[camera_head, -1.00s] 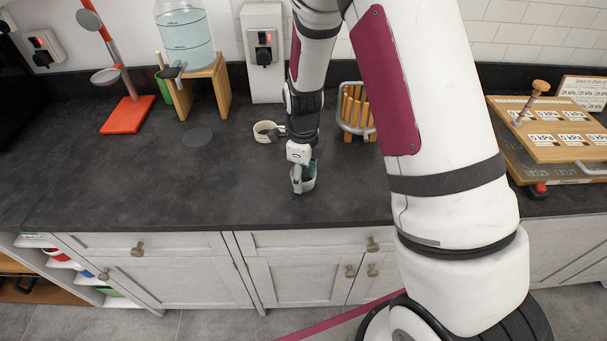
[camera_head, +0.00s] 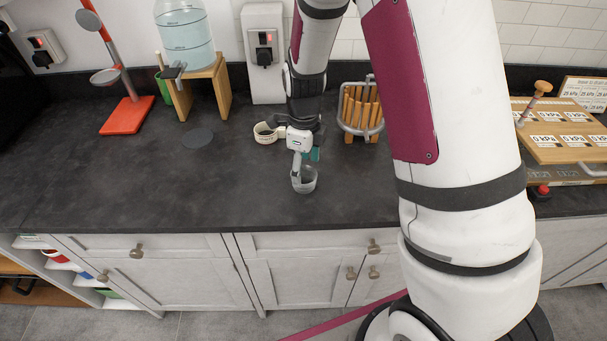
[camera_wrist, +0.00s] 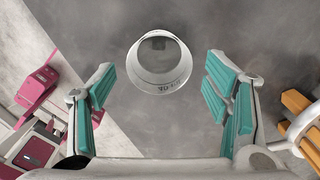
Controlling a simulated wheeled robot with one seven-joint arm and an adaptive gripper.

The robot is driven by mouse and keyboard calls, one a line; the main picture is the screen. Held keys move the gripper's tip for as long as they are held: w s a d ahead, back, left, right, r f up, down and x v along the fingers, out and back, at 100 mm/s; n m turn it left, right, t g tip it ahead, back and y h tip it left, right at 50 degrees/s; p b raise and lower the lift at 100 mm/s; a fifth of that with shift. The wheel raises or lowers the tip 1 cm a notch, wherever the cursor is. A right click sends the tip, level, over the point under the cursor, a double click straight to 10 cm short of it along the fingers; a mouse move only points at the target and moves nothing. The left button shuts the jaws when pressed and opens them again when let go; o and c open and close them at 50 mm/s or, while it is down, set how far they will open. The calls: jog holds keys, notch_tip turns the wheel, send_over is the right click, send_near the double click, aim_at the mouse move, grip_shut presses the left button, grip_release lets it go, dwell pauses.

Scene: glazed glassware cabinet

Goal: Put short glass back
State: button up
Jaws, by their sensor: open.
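The short glass (camera_head: 305,181), a small clear tumbler, stands upright on the dark worktop near its front edge. In the wrist view the glass (camera_wrist: 158,66) is seen from above, with a dark marking on its side. My gripper (camera_head: 304,157) is open just above and behind the glass in the head view. In the wrist view the teal-padded fingers of my gripper (camera_wrist: 161,78) are spread wide either side of the glass, with a clear gap on both sides. Nothing is held. No glassware cabinet is clearly visible.
A wooden-slatted rack (camera_head: 361,112) is behind on the right. A wooden stand (camera_head: 204,88) holds a water bottle. The worktop (camera_head: 120,185) left of the glass is clear.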

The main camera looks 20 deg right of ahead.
jog(key=s+r+n+t, duration=0.1)
jog(key=s+r+n, duration=0.15)
jog(key=r, duration=0.55)
jog(key=s+r+n, duration=0.2)
jog(key=r+n, duration=0.1)
jog(key=r, duration=0.5)
jog(key=s+r+n+t, duration=0.2)
jog(key=s+r+n, duration=0.3)
jog(key=s+n, duration=0.3)
jog(key=s+r+n+t, duration=0.2)
jog(key=s+r+n, duration=0.4)
jog(key=s+n, duration=0.3)
jog(key=n, duration=0.3)
jog(key=shift+s+r, duration=0.25)
jog(key=shift+r, duration=0.05)
jog(key=shift+d+n, duration=0.1)
jog(key=shift+n, duration=0.15)
